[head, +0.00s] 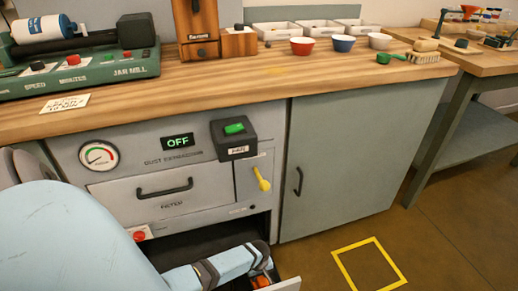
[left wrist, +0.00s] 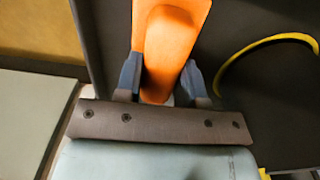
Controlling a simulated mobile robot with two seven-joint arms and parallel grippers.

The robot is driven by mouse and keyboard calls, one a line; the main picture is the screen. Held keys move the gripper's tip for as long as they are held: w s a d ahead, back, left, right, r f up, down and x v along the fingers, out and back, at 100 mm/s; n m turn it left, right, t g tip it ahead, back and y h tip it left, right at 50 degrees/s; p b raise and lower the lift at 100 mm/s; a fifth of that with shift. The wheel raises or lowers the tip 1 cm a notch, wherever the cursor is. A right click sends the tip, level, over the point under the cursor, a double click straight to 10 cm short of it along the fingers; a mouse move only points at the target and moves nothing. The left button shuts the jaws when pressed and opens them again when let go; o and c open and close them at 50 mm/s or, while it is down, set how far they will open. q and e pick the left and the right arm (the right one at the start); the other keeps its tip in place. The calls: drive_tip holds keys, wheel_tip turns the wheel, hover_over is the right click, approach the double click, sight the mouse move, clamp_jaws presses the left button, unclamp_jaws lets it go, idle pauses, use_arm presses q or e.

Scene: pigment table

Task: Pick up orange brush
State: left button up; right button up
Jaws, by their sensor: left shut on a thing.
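The orange brush (left wrist: 172,52) fills the space between the two fingers of my left gripper (left wrist: 162,78) in the left wrist view. The gripper is shut on its orange body; the brush's far end runs out of the top of the picture. In the head view my left gripper (head: 262,262) is low down, in the dark open space under the dust extraction panel. Only a small orange patch of the brush (head: 261,281) shows there, beside the gripper; the rest is hidden. My right gripper is not in view.
In the left wrist view a yellow curved thing (left wrist: 262,43) lies to the right. A bristle brush (head: 423,58) and bowls stand on the bench (head: 250,72).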

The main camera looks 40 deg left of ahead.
use_arm(q)
drive_tip(key=shift+r, duration=0.1)
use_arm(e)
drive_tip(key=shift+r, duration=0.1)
